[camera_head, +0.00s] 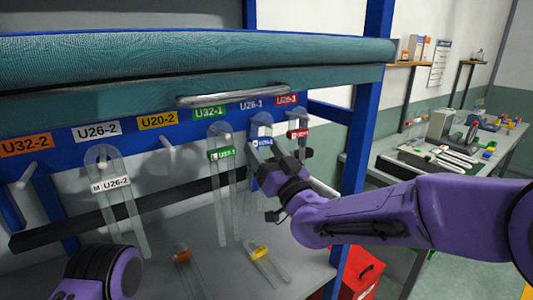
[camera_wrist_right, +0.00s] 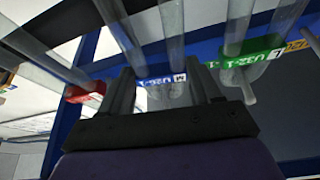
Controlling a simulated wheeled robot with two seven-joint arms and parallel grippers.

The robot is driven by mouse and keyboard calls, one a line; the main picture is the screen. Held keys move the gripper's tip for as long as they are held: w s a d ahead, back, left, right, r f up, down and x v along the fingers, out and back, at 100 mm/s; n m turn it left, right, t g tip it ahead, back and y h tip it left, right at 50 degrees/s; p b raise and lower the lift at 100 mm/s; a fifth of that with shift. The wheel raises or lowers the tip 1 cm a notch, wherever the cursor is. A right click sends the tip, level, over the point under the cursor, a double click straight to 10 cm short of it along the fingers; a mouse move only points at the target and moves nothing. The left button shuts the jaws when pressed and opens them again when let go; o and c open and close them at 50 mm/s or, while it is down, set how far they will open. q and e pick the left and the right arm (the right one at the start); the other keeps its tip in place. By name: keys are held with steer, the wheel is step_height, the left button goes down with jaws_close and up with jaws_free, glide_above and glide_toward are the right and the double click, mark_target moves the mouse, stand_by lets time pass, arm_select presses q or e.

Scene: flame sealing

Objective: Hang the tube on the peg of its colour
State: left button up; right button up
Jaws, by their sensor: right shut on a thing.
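My right gripper (camera_head: 276,160) is shut on the clear U-shaped tube with the blue tag (camera_head: 262,143), under the blue U26-1 label (camera_head: 251,104). The tube's rounded top is at the peg there; I cannot tell whether it rests on it. The blue tag shows between the fingers (camera_wrist_right: 165,88) in the right wrist view. Tubes with a white tag (camera_head: 115,186), a green tag (camera_head: 222,154) and a red tag (camera_head: 298,134) hang under labels of their colours. An orange-tagged tube (camera_head: 181,256) and a yellow-tagged tube (camera_head: 258,252) lie below. My left gripper is out of view.
The pegs under the orange U32-2 label (camera_head: 26,144) and the yellow U20-2 label (camera_head: 158,120) are bare. A dark bar (camera_head: 165,203) runs behind the hanging tubes. A red box (camera_head: 361,275) stands at the lower right. A side bench (camera_head: 420,170) holds other items.

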stand_by(0.3)
steer(key=o, duration=1.1)
steer(key=shift+w+a, duration=0.15)
steer(key=shift+o, duration=0.9)
steer(key=r+b+v, duration=0.1)
steer(key=b+v, duration=0.3)
steer(key=v, duration=0.5)
steer(key=shift+d, duration=0.25)
steer(key=shift+s, duration=0.2)
